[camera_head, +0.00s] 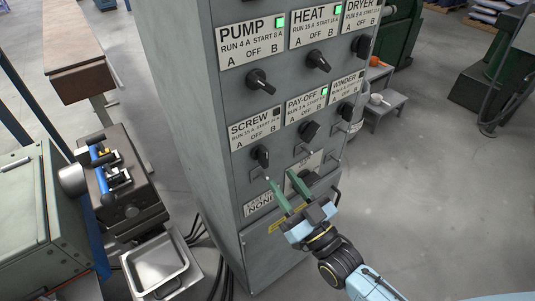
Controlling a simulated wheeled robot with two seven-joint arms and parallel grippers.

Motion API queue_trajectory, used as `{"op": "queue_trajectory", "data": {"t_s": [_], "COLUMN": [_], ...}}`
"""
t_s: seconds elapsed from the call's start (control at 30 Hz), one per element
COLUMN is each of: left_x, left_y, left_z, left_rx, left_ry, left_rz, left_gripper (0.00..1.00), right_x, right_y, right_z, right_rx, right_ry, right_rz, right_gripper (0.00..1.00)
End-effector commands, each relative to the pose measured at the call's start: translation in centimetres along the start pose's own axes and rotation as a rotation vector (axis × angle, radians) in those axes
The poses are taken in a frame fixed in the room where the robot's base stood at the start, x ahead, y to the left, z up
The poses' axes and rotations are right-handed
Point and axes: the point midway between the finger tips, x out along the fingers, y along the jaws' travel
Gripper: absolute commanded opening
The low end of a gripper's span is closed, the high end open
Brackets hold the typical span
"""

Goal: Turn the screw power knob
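The screw power knob (261,156) is a black rotary knob below the SCREW label (256,128) on the grey cabinet, in the lower left of the knob panel. The small lamp on the SCREW label looks dark. My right gripper (279,178) is below and slightly right of that knob, in front of the cabinet. Its two green fingers are spread apart with nothing between them, and they point up toward the panel. I cannot tell how far the fingertips stand from the panel. My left gripper is not in view.
Other knobs sit close by: PUMP (260,81), HEAT (318,61) and PAY-OFF (309,131). Another black knob (306,177) is partly behind my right gripper. A metal tray (160,270) and a machine (122,185) stand left of the cabinet.

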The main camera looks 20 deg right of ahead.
Motion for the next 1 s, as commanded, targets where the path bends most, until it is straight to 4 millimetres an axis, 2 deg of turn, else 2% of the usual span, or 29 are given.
{"op": "queue_trajectory", "data": {"t_s": [0.03,0.1,0.33,0.5,0.77,0.87,1.0], "left_x": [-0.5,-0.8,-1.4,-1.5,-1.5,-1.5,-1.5], "left_y": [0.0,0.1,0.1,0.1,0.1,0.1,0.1], "left_z": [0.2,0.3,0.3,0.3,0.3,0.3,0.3], "left_rx": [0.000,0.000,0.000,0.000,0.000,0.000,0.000], "left_ry": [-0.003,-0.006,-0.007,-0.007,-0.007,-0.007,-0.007], "left_rz": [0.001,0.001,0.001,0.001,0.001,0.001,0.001], "left_gripper": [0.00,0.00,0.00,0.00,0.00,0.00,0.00], "right_x": [1.4,2.9,6.3,7.3,7.4,7.4,7.4], "right_y": [0.0,0.0,0.0,0.0,0.0,0.0,0.0], "right_z": [-0.2,-0.3,-0.1,0.0,0.1,0.1,0.1], "right_rx": [0.000,-0.001,-0.001,-0.001,-0.001,-0.001,-0.001], "right_ry": [0.003,0.003,0.000,-0.001,-0.003,-0.003,-0.003], "right_rz": [0.001,0.000,0.000,0.000,0.000,0.000,0.000], "right_gripper": [0.35,0.35,0.35,0.35,0.35,0.26,0.08]}}
